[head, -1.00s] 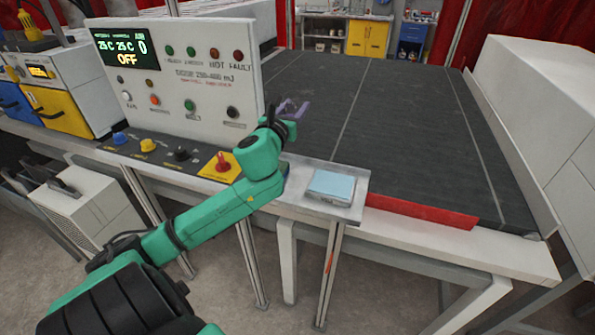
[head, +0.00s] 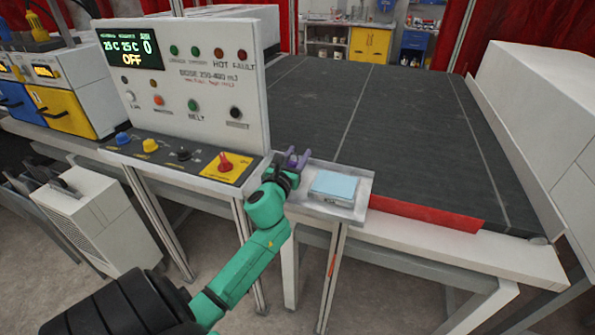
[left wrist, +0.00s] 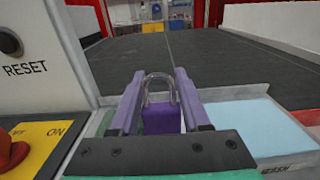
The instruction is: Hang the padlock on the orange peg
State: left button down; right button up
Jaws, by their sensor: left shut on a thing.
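My left gripper (head: 297,158) has purple fingers and is beside the control panel's right edge, above the left end of the small metal shelf. In the left wrist view it is shut on the padlock (left wrist: 161,119), which has a purple body and a pale upright shackle. In the head view the padlock is too small to tell from the fingers. No orange peg shows clearly. A small thin orange piece (head: 330,264) shows on a table leg below the shelf, and I cannot tell whether it is a peg. My right gripper is not in view.
The control panel (head: 185,75) stands left of the gripper, with a red rotary switch (head: 226,163) at its base. A light blue block (head: 334,186) sits on the metal shelf (head: 360,205) to the right. Behind is a wide dark conveyor belt (head: 400,120) with clear room.

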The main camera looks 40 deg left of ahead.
pick_arm(q)
notch_tip(320, 180, down, 4)
jog(key=shift+r+b, duration=0.2)
jog(key=shift+b, duration=0.25)
jog(key=shift+w+f, duration=0.1)
jog(key=shift+f, duration=0.2)
jog(key=shift+f+b, duration=0.35)
jog(key=shift+c, duration=1.8)
grip_release()
jog(key=shift+r, duration=0.1)
